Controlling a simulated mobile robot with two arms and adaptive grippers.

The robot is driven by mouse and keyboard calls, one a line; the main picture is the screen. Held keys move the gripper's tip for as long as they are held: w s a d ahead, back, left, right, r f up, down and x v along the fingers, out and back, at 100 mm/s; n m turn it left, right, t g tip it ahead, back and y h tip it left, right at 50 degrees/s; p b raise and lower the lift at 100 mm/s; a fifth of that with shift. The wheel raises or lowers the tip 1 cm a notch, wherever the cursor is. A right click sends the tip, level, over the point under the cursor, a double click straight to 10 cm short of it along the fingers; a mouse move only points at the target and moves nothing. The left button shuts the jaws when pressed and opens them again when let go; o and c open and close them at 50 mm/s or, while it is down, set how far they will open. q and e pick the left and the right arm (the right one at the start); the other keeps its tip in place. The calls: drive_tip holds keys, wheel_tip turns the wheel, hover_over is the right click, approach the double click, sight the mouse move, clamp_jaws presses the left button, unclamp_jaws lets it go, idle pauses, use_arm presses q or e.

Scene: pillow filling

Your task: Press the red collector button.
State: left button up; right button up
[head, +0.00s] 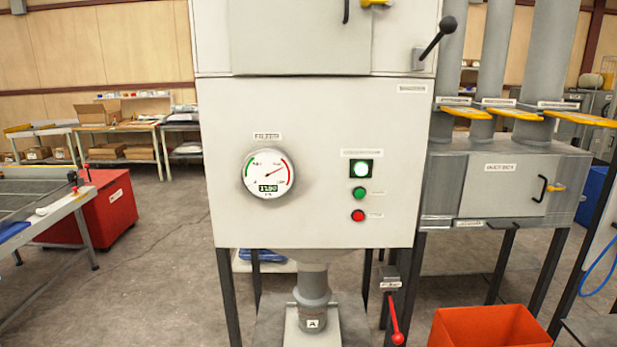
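The red collector button (358,216) is a small round button low on the right of the white cabinet's front panel (310,215). A green button (358,193) sits just above it. Neither of my grippers is in the head view. Nothing covers the red button.
A black-knobbed lever (438,37) sticks out at the cabinet's upper right. A red-handled lever (395,318) hangs below the panel. An orange bin (488,328) stands on the floor at lower right. Ducts with yellow gates (515,114) are to the right. Space before the panel looks clear.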

clamp_jaws()
drive_tip(key=shift+d, duration=0.15)
idle(0.9)
